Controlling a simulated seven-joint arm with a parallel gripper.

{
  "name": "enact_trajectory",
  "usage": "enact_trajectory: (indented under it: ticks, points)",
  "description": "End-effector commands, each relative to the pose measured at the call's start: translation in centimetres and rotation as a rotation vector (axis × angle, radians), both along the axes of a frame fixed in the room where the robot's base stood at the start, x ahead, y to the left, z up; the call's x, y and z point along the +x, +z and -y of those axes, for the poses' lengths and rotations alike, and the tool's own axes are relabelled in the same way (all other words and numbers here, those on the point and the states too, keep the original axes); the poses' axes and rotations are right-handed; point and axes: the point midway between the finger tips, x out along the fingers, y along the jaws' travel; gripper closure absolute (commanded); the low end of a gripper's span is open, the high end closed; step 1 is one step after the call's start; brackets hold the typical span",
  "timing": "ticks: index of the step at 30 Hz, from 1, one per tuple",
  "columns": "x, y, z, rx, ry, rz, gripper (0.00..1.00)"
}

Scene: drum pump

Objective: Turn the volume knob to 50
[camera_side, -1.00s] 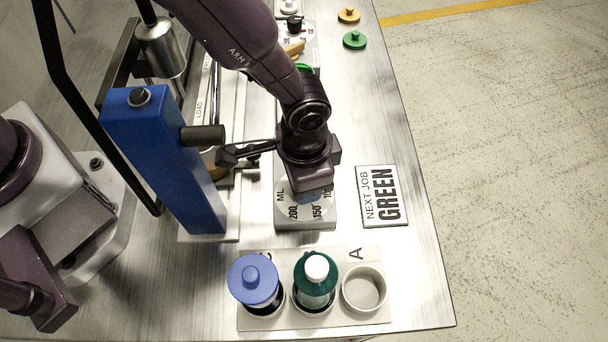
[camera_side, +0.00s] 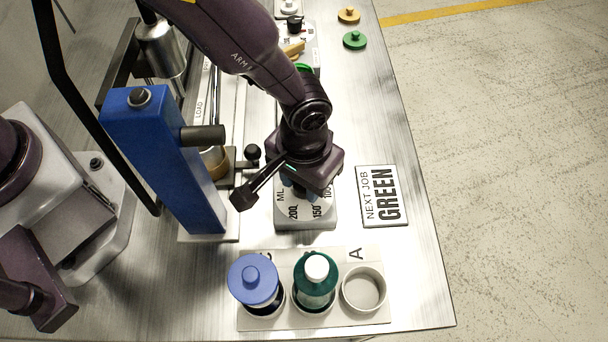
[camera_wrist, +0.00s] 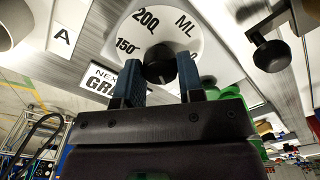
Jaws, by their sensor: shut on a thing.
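The volume dial is a white plate marked ML (camera_side: 281,196) with 200, 150 and a partly hidden 100, on a grey block. It also fills the top of the wrist view (camera_wrist: 178,22). The black round knob (camera_wrist: 160,66) sits on it. My gripper (camera_wrist: 158,82) has its two blue fingers on either side of the knob, shut on it. In the side view my gripper (camera_side: 300,190) points down over the dial and hides the knob. The 50 mark is hidden, and I cannot tell which value the knob points to.
A blue pump column (camera_side: 165,165) with a dark spout stands left of the dial. A sign reading NEXT JOB GREEN (camera_side: 382,196) lies to the right. In front, a rack (camera_side: 380,316) holds a blue-capped bottle (camera_side: 256,284) and a green bottle (camera_side: 315,284); slot A is empty.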

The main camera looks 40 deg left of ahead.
Motion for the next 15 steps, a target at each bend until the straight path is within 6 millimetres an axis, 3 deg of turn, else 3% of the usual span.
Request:
enact_trajectory:
  ticks: [14, 15]
  points:
    - [0.00, 0.13, 0.03, -0.001, 0.014, -0.001, 0.88]
    - [0.00, 0.13, 0.04, -0.001, 0.014, -0.001, 0.60]
